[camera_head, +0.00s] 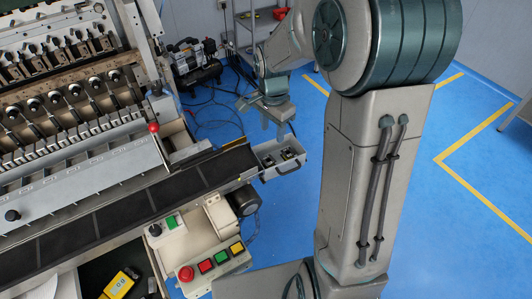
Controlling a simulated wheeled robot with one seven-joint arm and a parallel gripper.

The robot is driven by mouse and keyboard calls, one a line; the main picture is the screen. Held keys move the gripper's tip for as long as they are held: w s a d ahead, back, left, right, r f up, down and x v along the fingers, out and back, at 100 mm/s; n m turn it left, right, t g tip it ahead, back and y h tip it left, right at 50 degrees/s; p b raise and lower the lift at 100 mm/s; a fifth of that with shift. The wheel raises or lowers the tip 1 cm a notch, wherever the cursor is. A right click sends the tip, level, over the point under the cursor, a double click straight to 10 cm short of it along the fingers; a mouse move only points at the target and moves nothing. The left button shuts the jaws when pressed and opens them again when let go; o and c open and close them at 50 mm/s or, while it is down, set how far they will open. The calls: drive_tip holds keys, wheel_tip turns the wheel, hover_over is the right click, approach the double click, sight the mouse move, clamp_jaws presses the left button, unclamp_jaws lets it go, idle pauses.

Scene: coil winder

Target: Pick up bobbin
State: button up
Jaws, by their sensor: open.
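My gripper (274,126) is open and points down in the upper middle of the view. It is above and a little left of a small grey tray (294,167) at the end of the conveyor. In the tray lie a few small dark parts (287,155) with lighter spots. They may be bobbins, but they are too small to tell for sure. A gap shows between the fingers and the tray's contents, and nothing shows between the fingers.
The coil winder (75,110) fills the left, with a dark conveyor belt (130,205) running to the tray. A red-knobbed lever (154,129) stands above the belt. A button panel (214,262) is in front. A compressor (192,62) and cables lie behind on blue floor.

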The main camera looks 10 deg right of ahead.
drive_tip(key=w+f+m, duration=0.1)
drive_tip(key=w+f, duration=0.1)
drive_tip(key=p, duration=0.1)
hover_over(270, 159)
drive_tip(key=shift+m, duration=0.3)
drive_tip(key=f, duration=0.8)
drive_tip(key=shift+s+f, duration=0.25)
drive_tip(key=shift+f, duration=0.1)
drive_tip(key=shift+w+f+p, duration=0.15)
drive_tip(key=shift+f+p, duration=0.75)
drive_tip(key=shift+f, duration=1.75)
drive_tip(key=c, duration=0.7)
